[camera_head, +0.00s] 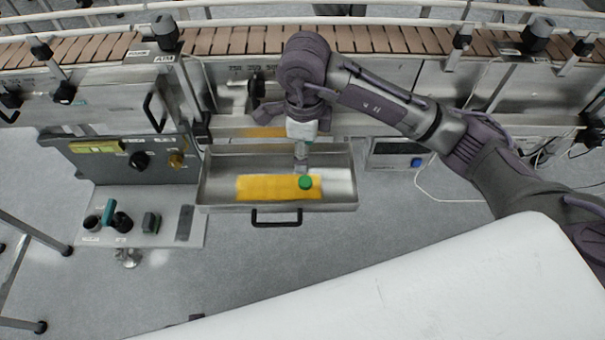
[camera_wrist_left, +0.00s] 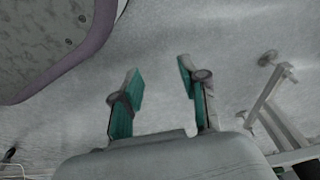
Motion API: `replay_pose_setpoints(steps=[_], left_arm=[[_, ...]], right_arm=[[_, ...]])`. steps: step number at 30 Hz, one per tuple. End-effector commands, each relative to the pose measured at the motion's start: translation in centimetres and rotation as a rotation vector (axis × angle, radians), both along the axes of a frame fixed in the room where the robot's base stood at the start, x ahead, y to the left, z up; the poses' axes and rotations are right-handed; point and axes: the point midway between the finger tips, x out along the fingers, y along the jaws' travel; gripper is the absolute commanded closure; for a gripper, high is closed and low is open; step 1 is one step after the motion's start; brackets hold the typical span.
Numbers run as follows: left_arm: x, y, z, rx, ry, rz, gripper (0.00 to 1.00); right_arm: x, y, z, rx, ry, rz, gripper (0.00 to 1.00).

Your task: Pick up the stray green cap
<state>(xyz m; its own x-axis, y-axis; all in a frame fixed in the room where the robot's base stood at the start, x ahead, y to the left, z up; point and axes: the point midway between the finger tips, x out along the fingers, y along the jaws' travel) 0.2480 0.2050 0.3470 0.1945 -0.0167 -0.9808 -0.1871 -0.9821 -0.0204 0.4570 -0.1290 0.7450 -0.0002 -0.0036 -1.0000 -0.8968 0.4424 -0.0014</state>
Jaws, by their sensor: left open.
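The green cap (camera_head: 305,183) lies on a yellow sheet (camera_head: 262,188) in an open metal drawer tray (camera_head: 207,185). My right gripper (camera_head: 302,166) reaches in from the right and points down over the tray. Its tips are just behind the cap in the picture. Its fingers are seen too edge-on to tell whether they are apart, and contact with the cap cannot be made out. My left gripper (camera_wrist_left: 158,73) shows only in the left wrist view. Its green-padded fingers are wide apart with nothing between them, over grey floor.
A conveyor (camera_head: 220,42) with brown slats runs along the back. A control panel (camera_head: 140,158) with knobs stands left of the tray. The tray has a black handle (camera_head: 276,223) in front. A small display box (camera_head: 398,154) is to the right.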

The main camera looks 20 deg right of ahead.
Motion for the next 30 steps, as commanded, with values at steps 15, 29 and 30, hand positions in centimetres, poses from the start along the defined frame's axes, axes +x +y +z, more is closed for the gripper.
replay_pose_setpoints(steps=[15, 29, 30], left_arm=[[1.3, -0.1, 2.3, -0.001, -0.015, 0.003, 0.56], [2.1, -0.2, 4.1, -0.002, -0.026, 0.005, 0.56], [2.1, -0.2, 4.1, -0.002, -0.026, 0.005, 0.56]], right_arm=[[0.1, 0.0, -6.9, 0.004, 0.003, 0.0, 0.36], [0.5, -0.2, -11.2, 0.004, 0.0, 0.001, 0.36], [0.5, -0.2, -11.1, 0.004, 0.0, 0.001, 0.36]])
